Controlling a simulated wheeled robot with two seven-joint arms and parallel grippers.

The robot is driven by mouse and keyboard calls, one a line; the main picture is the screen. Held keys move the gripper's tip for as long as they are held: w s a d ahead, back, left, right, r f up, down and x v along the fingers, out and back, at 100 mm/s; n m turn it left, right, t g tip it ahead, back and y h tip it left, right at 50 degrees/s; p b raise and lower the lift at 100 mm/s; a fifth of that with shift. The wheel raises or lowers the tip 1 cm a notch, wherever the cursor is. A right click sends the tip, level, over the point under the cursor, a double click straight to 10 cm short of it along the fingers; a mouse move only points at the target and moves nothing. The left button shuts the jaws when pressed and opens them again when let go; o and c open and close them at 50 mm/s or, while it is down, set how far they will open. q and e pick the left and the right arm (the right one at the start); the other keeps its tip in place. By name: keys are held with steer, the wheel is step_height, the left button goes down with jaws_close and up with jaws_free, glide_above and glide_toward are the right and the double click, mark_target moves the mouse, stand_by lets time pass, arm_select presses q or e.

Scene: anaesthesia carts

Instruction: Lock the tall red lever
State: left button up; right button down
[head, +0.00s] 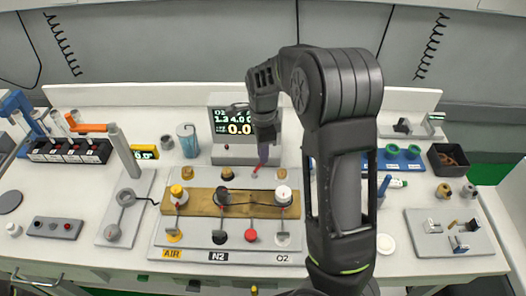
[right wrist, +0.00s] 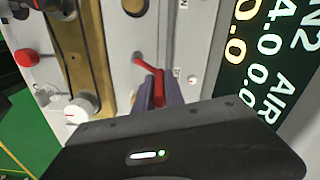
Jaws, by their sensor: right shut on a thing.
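The tall red lever (head: 262,158) stands at the back edge of the manifold board, in front of the display box. In the right wrist view the red lever (right wrist: 146,65) runs from its pivot on the pale board, at a slant, in between my fingertips. My right gripper (head: 265,147) reaches down over it from above, and its dark fingers (right wrist: 158,92) are shut on the lever's free end. My left gripper is not in view.
The display box (head: 232,151) stands close behind the lever. A brass block (head: 236,204) with knobs and valves lies in front, marked AIR, N2 and O2. A blue-grey cylinder (head: 187,141) stands to the left. A grey panel (head: 455,233) lies at the right.

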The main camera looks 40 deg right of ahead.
steer(key=shift+w, duration=0.1)
steer(key=n, duration=0.1)
steer(key=w+n, duration=0.1)
steer(key=n, duration=0.1)
steer(key=shift+a, duration=0.35)
steer(key=shift+w+a+n+b, duration=0.2)
steer(key=shift+n, duration=0.55)
steer(key=shift+w+a+n+b, duration=0.15)
steer(key=shift+n, duration=0.6)
steer(key=c, duration=1.4)
jaws_free()
